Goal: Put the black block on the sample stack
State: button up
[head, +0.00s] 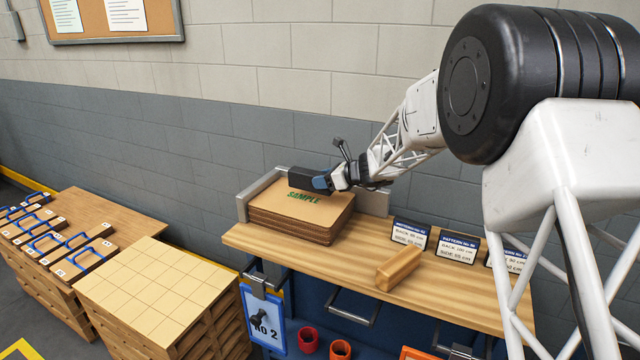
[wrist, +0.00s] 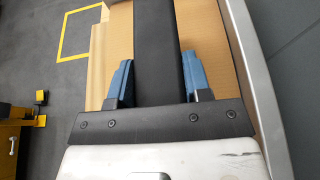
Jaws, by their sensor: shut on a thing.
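The sample stack (head: 275,218) is a pile of brown cardboard sheets with "SAMPLE" in green on top. It sits on a wooden shelf against a grey metal corner fence. My gripper (head: 325,182) is over the back of the stack with its blue fingers shut on the black block (head: 303,178). In the wrist view the black block (wrist: 157,45) runs between the two blue fingers (wrist: 160,80), with the cardboard below it. The block is at or just above the top sheet, near the back fence; I cannot tell if it touches.
The grey fence (head: 243,207) rises behind and left of the stack. A wooden block (head: 399,268) and pattern cards (head: 457,247) are on the shelf (head: 450,288) to the right. Stacked boards (head: 150,290) stand at lower left.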

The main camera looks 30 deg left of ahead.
jog(key=shift+w+a+f, duration=0.1)
jog(key=shift+w+a, duration=0.7)
jog(key=shift+w, duration=0.25)
jog(key=shift+w+a+f, duration=0.1)
jog(key=shift+w+a, duration=0.65)
jog(key=shift+w, duration=0.25)
jog(key=shift+f, duration=1.75)
jog(key=shift+f, duration=0.1)
jog(key=o, duration=1.2)
